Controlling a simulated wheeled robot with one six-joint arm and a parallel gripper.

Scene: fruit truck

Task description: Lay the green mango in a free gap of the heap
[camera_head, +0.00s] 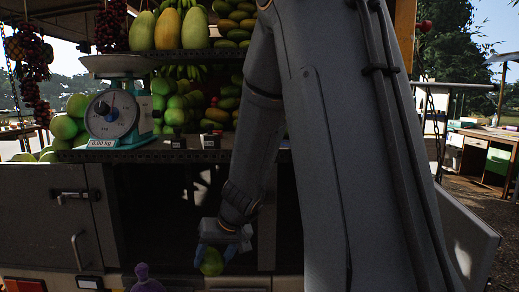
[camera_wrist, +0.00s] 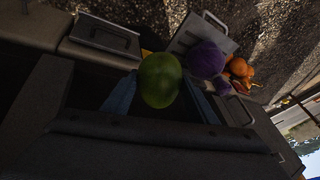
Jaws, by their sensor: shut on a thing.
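My gripper (camera_head: 217,256) is shut on the green mango (camera_head: 212,263), held in front of the dark opening below the counter. The mango also shows in the wrist view (camera_wrist: 160,80), between the two blue fingers of my gripper (camera_wrist: 155,95). A heap of green and yellowish fruit (camera_head: 182,104) lies on the shelf behind the counter, above and behind my gripper. My arm hides the right part of the heap. I cannot tell where a gap in it lies.
A teal scale (camera_head: 113,113) stands on the counter (camera_head: 130,156) at the left. Small boxes lie on the counter's edge. Large yellow and green fruit (camera_head: 168,29) stand on the upper shelf. A purple object (camera_head: 146,279) is low in front; the wrist view also shows orange fruit (camera_wrist: 238,66).

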